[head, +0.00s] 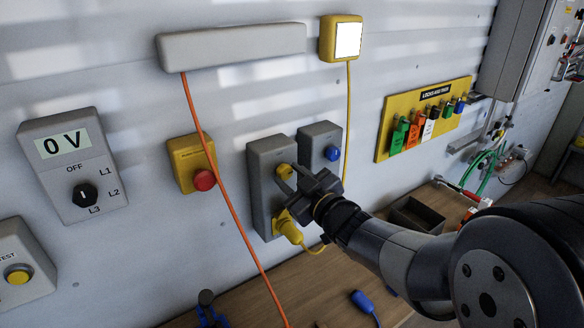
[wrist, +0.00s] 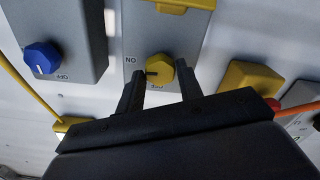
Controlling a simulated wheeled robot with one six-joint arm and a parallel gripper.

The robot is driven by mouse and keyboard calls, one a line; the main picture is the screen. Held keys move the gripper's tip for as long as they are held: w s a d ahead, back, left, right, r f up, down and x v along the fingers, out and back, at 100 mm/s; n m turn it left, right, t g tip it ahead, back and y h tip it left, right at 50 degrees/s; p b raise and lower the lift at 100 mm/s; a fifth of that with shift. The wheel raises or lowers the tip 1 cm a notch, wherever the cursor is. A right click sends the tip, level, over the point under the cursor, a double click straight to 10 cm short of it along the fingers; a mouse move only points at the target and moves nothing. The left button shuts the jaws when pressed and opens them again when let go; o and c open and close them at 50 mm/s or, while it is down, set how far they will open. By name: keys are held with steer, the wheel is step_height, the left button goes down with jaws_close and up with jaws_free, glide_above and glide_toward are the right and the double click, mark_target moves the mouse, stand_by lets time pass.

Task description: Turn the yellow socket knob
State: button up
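The yellow socket knob (head: 284,171) is a small round knob on the upper part of a grey socket box (head: 262,155) on the wall. In the wrist view, the knob (wrist: 160,70) shows between my fingertips, with a dark mark on its left side and "ON" lettering left of it. My gripper (wrist: 160,78) is open, one finger on each side of the knob, with gaps visible. Whether the fingertips reach around it in depth I cannot tell. In the head view, my gripper (head: 289,178) is at the box front and partly hides the area below the knob.
A yellow plug (head: 288,228) with a cable sits low on the same box. A grey box with a blue knob (head: 332,153) is close on the right. A red stop button (head: 204,180) and an orange cable (head: 226,190) are left. A wooden bench (head: 270,295) lies below.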

steer(key=o, duration=0.4)
steer(key=shift+v, duration=3)
steer(key=shift+d, duration=0.1)
steer(key=v, duration=1)
steer(key=shift+s+d, duration=0.15)
steer(key=shift+s, duration=0.2)
steer(key=shift+w, duration=0.15)
steer(key=x, duration=1.2)
steer(key=shift+w+a, duration=0.25)
